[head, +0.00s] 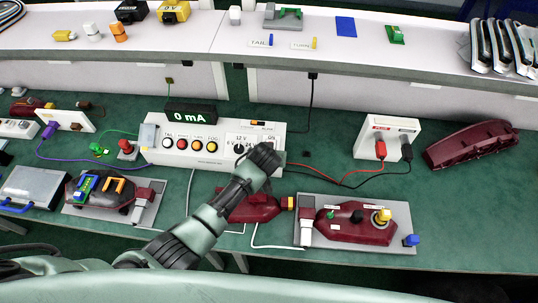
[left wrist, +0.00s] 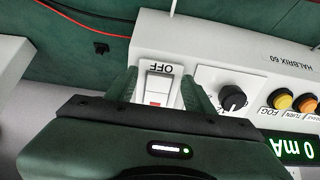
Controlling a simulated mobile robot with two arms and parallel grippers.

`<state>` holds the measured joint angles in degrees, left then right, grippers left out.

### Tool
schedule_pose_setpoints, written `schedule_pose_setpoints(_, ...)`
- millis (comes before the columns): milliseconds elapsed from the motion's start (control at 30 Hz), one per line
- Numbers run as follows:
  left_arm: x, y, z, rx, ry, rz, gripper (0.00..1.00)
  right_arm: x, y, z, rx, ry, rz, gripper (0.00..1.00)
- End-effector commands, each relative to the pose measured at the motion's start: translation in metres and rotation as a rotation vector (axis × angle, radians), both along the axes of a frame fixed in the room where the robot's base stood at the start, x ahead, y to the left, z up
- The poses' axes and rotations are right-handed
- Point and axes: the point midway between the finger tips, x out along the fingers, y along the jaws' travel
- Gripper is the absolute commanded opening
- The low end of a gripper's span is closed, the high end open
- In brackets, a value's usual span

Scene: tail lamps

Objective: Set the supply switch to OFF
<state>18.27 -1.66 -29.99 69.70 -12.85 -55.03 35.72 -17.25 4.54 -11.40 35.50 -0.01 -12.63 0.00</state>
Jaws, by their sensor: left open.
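The supply box (head: 213,160) is a white unit with a 0 mA display (head: 190,115), colored buttons and a black selector knob (head: 239,149); an ON label shows at its right end. My left gripper (head: 266,152) is over that right end and hides the switch below the label. In the left wrist view the supply switch (left wrist: 158,86) is a white rocker with a red mark, beside an upside-down OFF label (left wrist: 160,69). My left gripper (left wrist: 159,78) is open, with one finger on each side of the switch. Whether the fingers touch it, I cannot tell. The right gripper is not in view.
A dark red lamp (head: 250,208) lies under my left arm, and another lamp sits on a grey fixture (head: 400,236) to the right. Red and black cables run to a white socket box (head: 371,151). A raised shelf (head: 330,53) spans the back.

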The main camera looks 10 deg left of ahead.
Motion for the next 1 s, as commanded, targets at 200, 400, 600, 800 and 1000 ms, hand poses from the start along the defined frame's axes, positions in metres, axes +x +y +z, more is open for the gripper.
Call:
schedule_pose_setpoints(200,-0.011,0.0,0.013,-0.002,-0.001,0.001,0.53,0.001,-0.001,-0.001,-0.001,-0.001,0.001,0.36)
schedule_pose_setpoints(400,-0.029,0.0,0.037,-0.003,-0.002,0.001,0.53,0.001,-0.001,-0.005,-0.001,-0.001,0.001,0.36)
schedule_pose_setpoints(600,-0.042,0.0,0.056,-0.001,-0.001,0.001,0.53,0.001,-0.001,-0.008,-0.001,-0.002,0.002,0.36)
schedule_pose_setpoints(800,-0.047,0.0,0.062,0.001,0.001,0.001,0.53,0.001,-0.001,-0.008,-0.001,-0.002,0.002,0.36)
schedule_pose_setpoints(1000,-0.047,0.0,0.062,0.0,0.0,0.0,0.47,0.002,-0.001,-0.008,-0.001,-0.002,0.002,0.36)
